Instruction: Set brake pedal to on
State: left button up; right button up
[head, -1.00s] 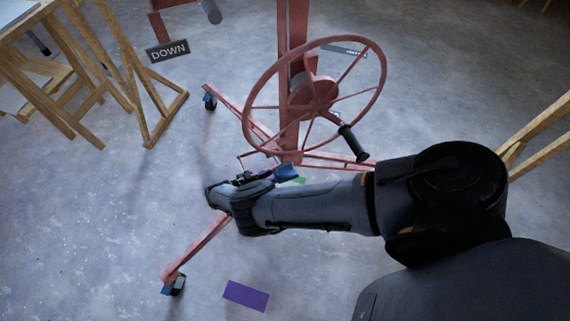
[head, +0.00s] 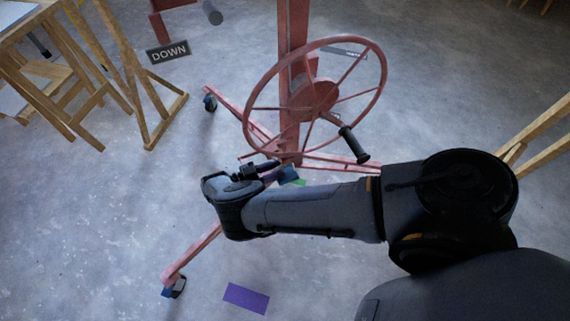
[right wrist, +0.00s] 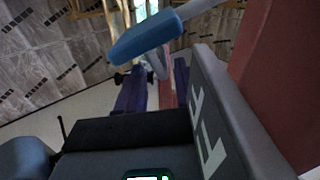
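The brake pedal, a blue pad (head: 288,174), sits low by the foot of the red post in the head view, with a small green patch beside it. In the right wrist view a blue pad (right wrist: 146,39) on a grey lever shows large, ahead of and above the fingers. My right gripper (head: 270,169) is just left of the pedal, its fingertips pointing at it. Its purple fingers (right wrist: 158,85) stand apart with a gap between them. I cannot tell whether they touch the pedal. My left gripper is not in view.
The red panel lift's handwheel (head: 360,62) with a black handle (head: 353,144) stands above the pedal. Red legs on casters spread over the floor. Wooden trestles (head: 140,90) stand at the left. A purple sheet (head: 246,298) lies on open floor at the front.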

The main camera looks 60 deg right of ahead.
jog(key=shift+x, duration=1.95)
jog(key=shift+w, duration=0.1)
grip_shut()
